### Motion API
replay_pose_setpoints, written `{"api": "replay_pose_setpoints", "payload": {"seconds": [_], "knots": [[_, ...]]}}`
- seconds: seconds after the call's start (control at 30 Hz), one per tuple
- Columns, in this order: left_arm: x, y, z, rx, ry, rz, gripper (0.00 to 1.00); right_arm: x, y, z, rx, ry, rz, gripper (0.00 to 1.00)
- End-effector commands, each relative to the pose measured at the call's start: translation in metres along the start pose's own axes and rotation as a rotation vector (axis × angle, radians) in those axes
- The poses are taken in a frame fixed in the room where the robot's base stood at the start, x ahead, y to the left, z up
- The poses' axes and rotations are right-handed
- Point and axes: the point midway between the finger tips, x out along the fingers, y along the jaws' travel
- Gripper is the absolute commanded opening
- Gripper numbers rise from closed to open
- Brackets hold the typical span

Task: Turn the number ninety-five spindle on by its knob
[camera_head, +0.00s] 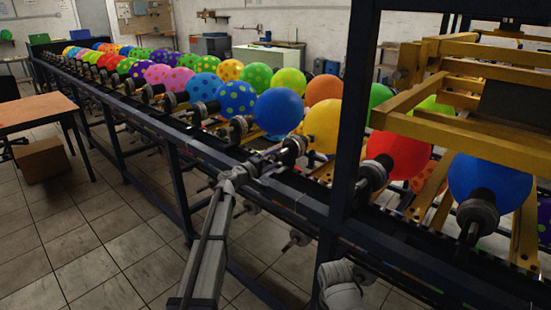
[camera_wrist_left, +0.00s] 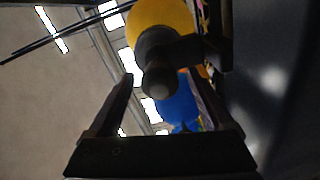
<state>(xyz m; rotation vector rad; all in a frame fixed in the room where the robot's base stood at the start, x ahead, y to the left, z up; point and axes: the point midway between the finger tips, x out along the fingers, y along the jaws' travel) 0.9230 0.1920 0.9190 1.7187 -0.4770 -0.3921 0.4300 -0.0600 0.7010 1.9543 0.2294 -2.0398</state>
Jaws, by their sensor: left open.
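A row of spindles with dark knobs runs along the machine; no number is readable, so I cannot tell which is ninety-five. My left gripper (camera_head: 272,159) is at the spindle knob (camera_head: 297,143) of the plain yellow balloon (camera_head: 322,126). In the left wrist view, the left gripper (camera_wrist_left: 160,77) is open, its two fingers apart. The dark rounded knob (camera_wrist_left: 158,82) shows between the fingertips, with the yellow balloon (camera_wrist_left: 163,22) behind it. Whether a finger touches the knob I cannot tell. My right gripper is not in view.
A plain blue balloon (camera_head: 278,111) is left of the yellow one, a red balloon (camera_head: 399,155) right. A dark upright post (camera_head: 350,110) stands just right of the yellow balloon. The dark machine rail (camera_head: 300,203) runs below. Tiled floor (camera_head: 90,250) is open at left.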

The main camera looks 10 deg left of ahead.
Motion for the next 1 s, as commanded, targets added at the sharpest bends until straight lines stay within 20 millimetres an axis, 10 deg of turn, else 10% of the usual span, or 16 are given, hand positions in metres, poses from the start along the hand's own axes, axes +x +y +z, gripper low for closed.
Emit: {"api": "replay_pose_setpoints", "payload": {"seconds": [0.43,1.0], "knots": [[-0.067,0.000,0.001,0.000,0.001,-0.001,0.84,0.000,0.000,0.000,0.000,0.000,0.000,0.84],[-0.062,0.000,0.000,0.000,-0.001,0.000,0.84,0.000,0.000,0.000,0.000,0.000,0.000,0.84]]}}
